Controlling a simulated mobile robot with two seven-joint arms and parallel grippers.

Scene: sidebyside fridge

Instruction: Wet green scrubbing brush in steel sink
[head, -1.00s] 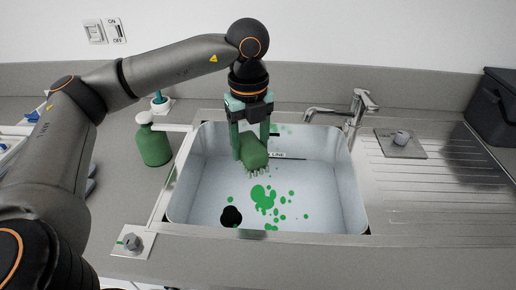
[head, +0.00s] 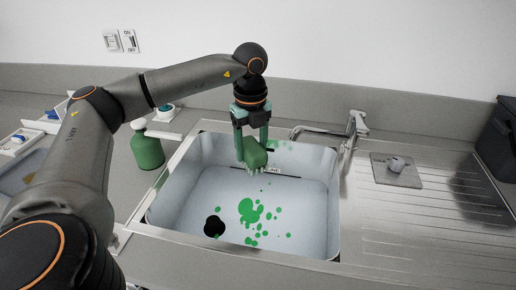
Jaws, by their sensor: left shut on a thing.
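The green scrubbing brush (head: 254,154) hangs bristles down inside the far part of the steel sink (head: 305,222). My left gripper (head: 253,144) reaches down from above and is shut on the brush, with a finger on each side of it. The brush appears to be above the basin floor. Green spots (head: 250,211) lie on the basin floor, and more green shows on the far wall. The tap (head: 354,128) stands at the far right rim; I cannot tell whether water runs. My right gripper is not in view.
A green soap bottle (head: 147,147) stands left of the sink. A grey square plate with a knob (head: 396,173) lies on the ribbed drainboard (head: 440,215) at the right. A dark box (head: 498,140) is at the far right. The basin's drain hole (head: 214,227) is near left.

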